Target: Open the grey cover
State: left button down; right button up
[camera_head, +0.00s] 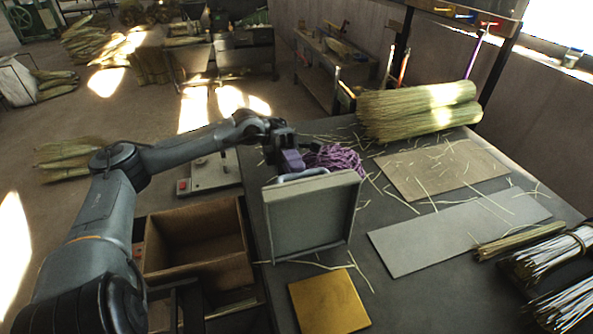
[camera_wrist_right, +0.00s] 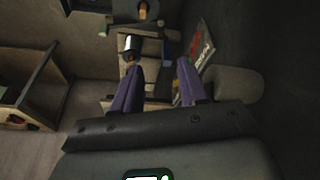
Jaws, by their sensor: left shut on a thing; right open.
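The grey cover (camera_head: 310,218) stands nearly upright on the dark workbench, its shallow inner side and raised rim facing the camera. Its light grey handle (camera_head: 303,174) shows at the top edge. My left gripper (camera_head: 291,161), with purple fingers, is at the top of the cover and shut on the handle; the exact contact is partly hidden behind the edge. My right gripper (camera_wrist_right: 158,85) shows only in the right wrist view, its two purple fingers apart with nothing held between them.
A yellow square plate (camera_head: 328,303) lies in front of the cover. A purple twine bundle (camera_head: 336,158) lies behind it. An open wooden box (camera_head: 197,245) is to the left. A pale grey plate (camera_head: 455,232), a brown board (camera_head: 440,170) and straw bundles (camera_head: 418,108) occupy the right side.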

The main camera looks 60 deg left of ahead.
pick_arm(q)
jog(key=c, duration=1.1)
grip_release()
jog(key=shift+w+a+f+b, duration=0.2)
jog(key=shift+a+b, duration=0.25)
jog(key=shift+a, duration=0.1)
jog(key=b+v, duration=0.4)
jog(key=v, duration=0.5)
jog(key=shift+a, duration=0.3)
